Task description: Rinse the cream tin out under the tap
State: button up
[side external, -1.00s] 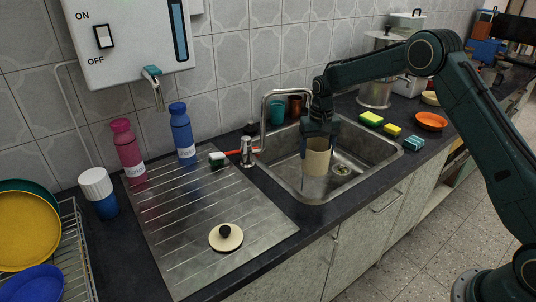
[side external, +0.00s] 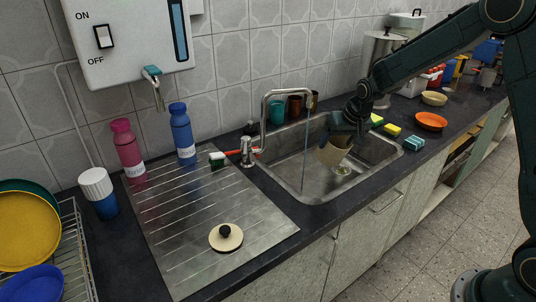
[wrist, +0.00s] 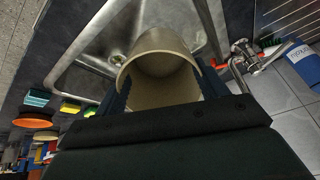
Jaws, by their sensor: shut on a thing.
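The cream tin (side external: 333,154) is tilted in the side external view, held over the right part of the steel sink (side external: 290,187). My gripper (side external: 345,128) is shut on it. In the wrist view the tin (wrist: 158,92) sits between the two dark fingers, with its open mouth and inner wall partly visible; its bottom is not clear. The tap (side external: 267,112) arches over the sink, and a thin stream of water (side external: 306,145) falls from its spout. The stream passes to the left of the tin. A cream lid with a black knob (side external: 225,238) lies on the drainboard.
A blue bottle (side external: 182,135) and a pink bottle (side external: 128,150) stand behind the ridged drainboard (side external: 190,215). A brush lies beside the tap. Sponges (side external: 392,130) and an orange plate (side external: 431,121) are right of the sink. Cups stand behind it.

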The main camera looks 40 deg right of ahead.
jog(key=shift+s+r+t, duration=0.4)
jog(key=shift+s+r, duration=0.15)
jog(key=shift+s, duration=0.3)
jog(key=shift+w+d, duration=0.1)
jog(key=shift+w, duration=0.05)
jog(key=w+d+f, duration=0.1)
jog(key=w, duration=0.5)
jog(key=w+d+f, duration=0.1)
jog(key=w, duration=0.6)
jog(key=shift+w+d+f, duration=0.25)
jog(key=shift+d+f, duration=0.1)
jog(key=shift+f, duration=0.05)
dwell(0.4)
jog(key=shift+s+d, duration=0.1)
jog(key=shift+d, duration=0.5)
dwell(0.5)
jog(key=shift+a, duration=0.15)
dwell(0.3)
jog(key=shift+a, duration=0.35)
jog(key=shift+a, duration=0.1)
dwell(0.4)
